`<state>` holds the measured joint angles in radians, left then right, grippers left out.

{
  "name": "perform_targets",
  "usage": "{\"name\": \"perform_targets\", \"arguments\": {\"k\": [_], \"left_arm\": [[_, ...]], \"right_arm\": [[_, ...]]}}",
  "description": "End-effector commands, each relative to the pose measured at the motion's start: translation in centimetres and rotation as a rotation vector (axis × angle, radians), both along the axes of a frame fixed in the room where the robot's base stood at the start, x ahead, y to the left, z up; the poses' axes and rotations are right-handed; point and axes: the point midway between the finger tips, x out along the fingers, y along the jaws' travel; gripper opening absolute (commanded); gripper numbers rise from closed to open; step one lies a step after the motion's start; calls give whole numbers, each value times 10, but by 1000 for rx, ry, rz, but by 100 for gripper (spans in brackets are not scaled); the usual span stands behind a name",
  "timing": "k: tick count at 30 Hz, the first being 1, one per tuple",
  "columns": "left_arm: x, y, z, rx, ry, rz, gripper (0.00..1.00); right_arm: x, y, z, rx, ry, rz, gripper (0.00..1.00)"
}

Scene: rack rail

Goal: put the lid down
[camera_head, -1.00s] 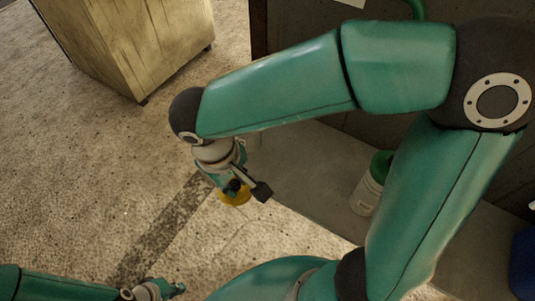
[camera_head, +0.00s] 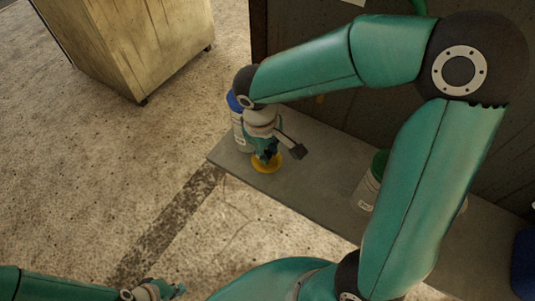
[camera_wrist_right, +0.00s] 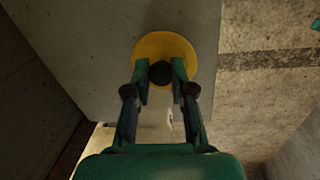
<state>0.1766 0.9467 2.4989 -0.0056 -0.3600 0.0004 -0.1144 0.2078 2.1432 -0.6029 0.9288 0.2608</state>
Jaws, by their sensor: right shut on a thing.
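The lid is a yellow disc with a dark knob. It is under my right gripper (camera_head: 266,155) in the head view, at the left end of a grey shelf (camera_head: 310,185). In the right wrist view the yellow lid (camera_wrist_right: 165,52) is seen from above, and my right gripper (camera_wrist_right: 160,75) is shut on its dark knob. The lid is over the shelf near its front edge; I cannot tell whether it touches the surface. My left gripper (camera_head: 165,290) is low at the bottom left, over the floor; its fingers are too small to read.
A white container with a blue top (camera_head: 236,103) stands just behind and left of my right gripper. A white container with a green lid (camera_head: 367,187) stands further right on the shelf. A blue object (camera_head: 524,262) is at the far right. A wooden cabinet (camera_head: 135,40) stands at the back left.

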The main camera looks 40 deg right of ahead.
Motion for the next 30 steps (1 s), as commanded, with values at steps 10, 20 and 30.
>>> {"name": "perform_targets", "arguments": {"k": [10,20,30], "left_arm": [[0,0,-3,0,0,0,0],[0,0,-4,0,0,0,0],[0,0,-2,0,0,0,0]], "right_arm": [[1,-3,-16,0,0,1,0],[1,-3,-17,1,0,1,48],[2,-3,-14,1,0,2,48]]}}
